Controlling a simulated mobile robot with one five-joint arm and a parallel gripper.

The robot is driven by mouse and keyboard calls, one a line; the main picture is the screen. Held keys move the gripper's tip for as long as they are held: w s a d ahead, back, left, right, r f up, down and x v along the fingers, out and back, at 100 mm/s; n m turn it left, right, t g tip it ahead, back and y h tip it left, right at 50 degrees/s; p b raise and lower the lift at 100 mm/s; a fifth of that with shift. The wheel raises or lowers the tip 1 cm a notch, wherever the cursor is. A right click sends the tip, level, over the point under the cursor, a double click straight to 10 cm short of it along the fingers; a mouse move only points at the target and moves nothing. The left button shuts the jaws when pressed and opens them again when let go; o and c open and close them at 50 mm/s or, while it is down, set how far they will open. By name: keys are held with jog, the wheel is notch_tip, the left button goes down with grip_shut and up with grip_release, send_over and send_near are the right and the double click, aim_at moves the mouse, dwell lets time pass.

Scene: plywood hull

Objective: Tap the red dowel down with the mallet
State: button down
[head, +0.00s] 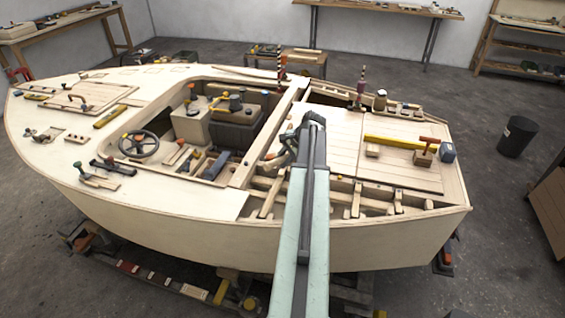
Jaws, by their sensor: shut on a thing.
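My arm reaches up over the near side of the plywood hull, and its dark wrist bends down to the left. My gripper (274,156) is low over the edge of the open frame bay, small and partly hidden by the wrist. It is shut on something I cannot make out. A small red T-shaped piece (427,141) stands at a wooden block (422,158) on the right deck, well apart from my gripper. I cannot tell whether it is the red dowel. I cannot pick out the mallet for certain.
A yellow level (401,143) and a blue block (447,152) lie on the right deck. The cockpit holds a steering wheel (139,145) and boxes. Open framing (355,197) runs along the near side. A black bin (516,137) stands on the floor at right.

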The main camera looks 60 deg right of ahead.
notch_tip(320, 180, down, 5)
jog(key=b, duration=0.5)
jog(key=shift+f, duration=0.1)
notch_tip(320, 180, up, 6)
jog(key=p, duration=0.5)
jog(key=shift+f+p, duration=0.1)
jog(key=shift+p, duration=0.2)
jog(key=shift+f, duration=0.25)
